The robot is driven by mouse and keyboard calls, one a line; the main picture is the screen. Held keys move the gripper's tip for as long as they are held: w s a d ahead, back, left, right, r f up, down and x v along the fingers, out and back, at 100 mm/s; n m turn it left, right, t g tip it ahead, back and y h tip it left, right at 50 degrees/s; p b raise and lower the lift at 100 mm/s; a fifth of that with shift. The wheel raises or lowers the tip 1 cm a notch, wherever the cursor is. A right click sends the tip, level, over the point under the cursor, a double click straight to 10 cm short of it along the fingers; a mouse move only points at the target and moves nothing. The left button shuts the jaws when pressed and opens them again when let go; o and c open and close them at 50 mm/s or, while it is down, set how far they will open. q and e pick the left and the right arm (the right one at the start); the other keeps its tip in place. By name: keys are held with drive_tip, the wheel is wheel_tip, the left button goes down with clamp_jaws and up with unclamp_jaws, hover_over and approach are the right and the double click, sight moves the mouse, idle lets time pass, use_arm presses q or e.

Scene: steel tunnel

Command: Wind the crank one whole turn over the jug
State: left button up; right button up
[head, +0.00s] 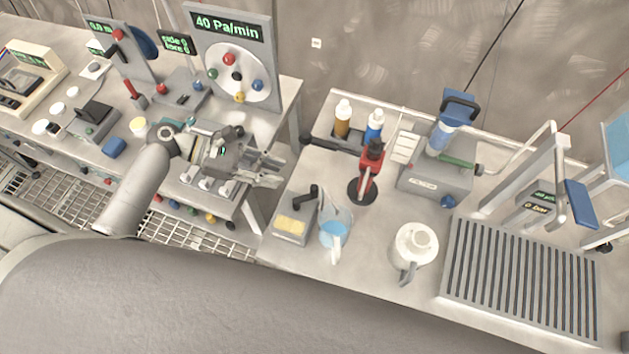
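A red upright device (370,172) stands on a round black base on the right bench. A dark arm (336,146) reaches left from it and looks like a crank; I cannot be sure. A clear jug (335,228) with blue liquid stands in front of the red device, near the bench's front edge, and not directly under the dark arm. My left gripper (277,171) is left of the jug and below the dark arm's left end in the picture. Its fingers point right, apart and empty, touching neither. My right gripper is out of view.
A grey box (294,218) with a yellow top and black handle is beside the jug. A white pot (413,243) is right of it. Two bottles (343,118) stand behind. A slatted rack (520,275) fills the right. A gap separates the left bench (283,98) from this bench.

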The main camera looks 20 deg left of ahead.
sight(315, 190)
use_arm(q)
drive_tip(key=shift+g+h, duration=0.3)
drive_tip(key=shift+h, duration=0.2)
drive_tip(key=b+x, duration=0.2)
drive_tip(key=x, duration=0.1)
drive_tip(key=s+b+x, duration=0.1)
drive_tip(key=b+x, duration=0.1)
drive_tip(key=x, duration=0.1)
drive_tip(key=r+b+x, duration=0.1)
drive_tip(key=b+x, duration=0.1)
drive_tip(key=x, duration=0.1)
drive_tip(key=shift+s+d+f, duration=0.1)
drive_tip(key=shift+s+d, duration=0.25)
drive_tip(key=shift+d, duration=0.1)
drive_tip(key=shift+w+d+f+b, duration=0.1)
drive_tip(key=shift+w+d+b, duration=0.05)
drive_tip(key=shift+d+b, duration=0.4)
